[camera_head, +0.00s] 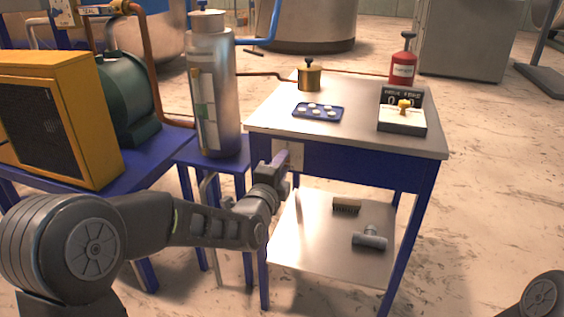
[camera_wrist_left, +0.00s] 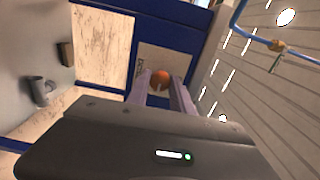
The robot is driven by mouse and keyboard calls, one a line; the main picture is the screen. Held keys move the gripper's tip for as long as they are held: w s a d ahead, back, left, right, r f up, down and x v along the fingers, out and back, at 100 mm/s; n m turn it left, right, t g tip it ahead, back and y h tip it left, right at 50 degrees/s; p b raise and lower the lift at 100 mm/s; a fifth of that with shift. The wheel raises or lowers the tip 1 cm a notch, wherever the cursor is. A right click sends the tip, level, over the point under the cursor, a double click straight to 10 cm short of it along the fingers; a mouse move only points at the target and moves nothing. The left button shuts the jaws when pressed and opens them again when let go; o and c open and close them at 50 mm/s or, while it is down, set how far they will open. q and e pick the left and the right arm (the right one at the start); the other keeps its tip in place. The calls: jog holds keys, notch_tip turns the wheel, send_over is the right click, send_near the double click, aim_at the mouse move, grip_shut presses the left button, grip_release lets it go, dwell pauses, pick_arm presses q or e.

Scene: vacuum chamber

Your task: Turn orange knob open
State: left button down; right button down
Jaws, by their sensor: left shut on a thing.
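The orange knob (camera_wrist_left: 159,78) sits on a pale panel (camera_wrist_left: 158,61) on the blue side of the table. In the left wrist view it lies between the two purple fingers of my left gripper (camera_wrist_left: 160,92), which is shut on it. In the head view my left gripper (camera_head: 281,161) reaches the pale panel (camera_head: 292,152) below the tabletop, and the knob is hidden behind it. Which way the knob is turned cannot be told. My right gripper is not in view; only part of my right arm shows at the bottom right corner.
On the table (camera_head: 262,118) stand a brass pot (camera_head: 310,77), a blue tray (camera_head: 318,112), a red canister (camera_head: 403,65) and a box with a yellow valve (camera_head: 401,122). A steel cylinder (camera_head: 217,110) stands left of the table.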

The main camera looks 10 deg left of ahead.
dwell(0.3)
pick_arm(q)
jog(key=c, duration=1.1)
grip_release()
jog(key=shift+c, duration=0.2)
jog(key=shift+s, duration=0.1)
jog(key=s+p, duration=0.1)
jog(key=s, duration=0.6)
jog(key=shift+s+a, duration=0.25)
jog(key=shift+s, duration=0.1)
